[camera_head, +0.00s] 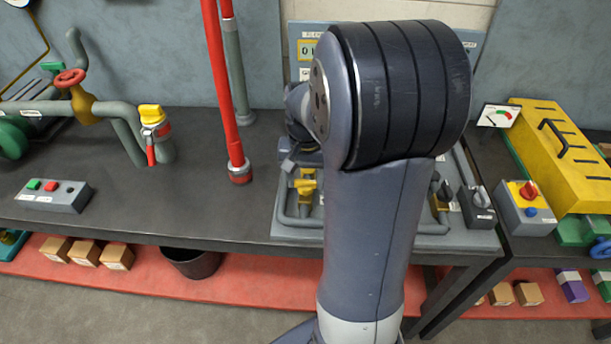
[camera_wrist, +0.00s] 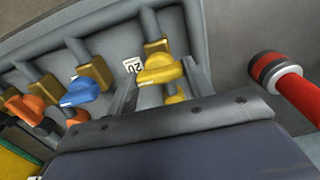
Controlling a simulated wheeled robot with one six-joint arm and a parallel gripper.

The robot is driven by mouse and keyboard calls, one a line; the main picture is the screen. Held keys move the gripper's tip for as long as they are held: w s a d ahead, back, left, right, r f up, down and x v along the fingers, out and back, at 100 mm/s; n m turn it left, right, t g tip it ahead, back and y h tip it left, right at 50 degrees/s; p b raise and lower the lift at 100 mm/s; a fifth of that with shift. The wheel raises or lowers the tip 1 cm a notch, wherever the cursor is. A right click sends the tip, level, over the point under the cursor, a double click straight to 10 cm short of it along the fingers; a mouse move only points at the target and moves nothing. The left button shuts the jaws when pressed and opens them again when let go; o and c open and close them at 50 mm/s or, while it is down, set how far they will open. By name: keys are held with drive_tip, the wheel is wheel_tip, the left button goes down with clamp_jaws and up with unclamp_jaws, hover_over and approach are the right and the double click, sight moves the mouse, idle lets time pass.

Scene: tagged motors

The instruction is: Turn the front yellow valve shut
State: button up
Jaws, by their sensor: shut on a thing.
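In the wrist view, a yellow valve handle (camera_wrist: 160,69) sits on a brass-coloured body on a grey pipe panel. My gripper (camera_wrist: 160,84) has one finger on each side of this handle and is shut on it. A second yellow piece (camera_wrist: 176,97) shows between the fingers, partly hidden by my gripper's body. In the head view, yellow valve parts (camera_head: 304,187) show at the left of the panel (camera_head: 290,230). My arm covers the middle of the panel there, and the fingertips are hidden.
A blue handle (camera_wrist: 84,91) and orange handles (camera_wrist: 28,108) stand along the same panel. A red-capped pipe (camera_wrist: 278,72) is close by; in the head view, the red pipe (camera_head: 228,90) rises left of the panel. A button box (camera_head: 52,195) lies further left.

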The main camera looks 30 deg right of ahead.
sight(306, 180)
idle(0.4)
drive_tip(key=o, duration=1)
wheel_tip(306, 180, up, 11)
drive_tip(key=shift+f+p, duration=0.1)
drive_tip(key=shift+p, duration=0.4)
wheel_tip(306, 180, down, 11)
drive_tip(key=shift+r+b, duration=0.2)
drive_tip(key=shift+b, duration=0.3)
drive_tip(key=shift+f, duration=0.2)
drive_tip(key=shift+r, duration=0.1)
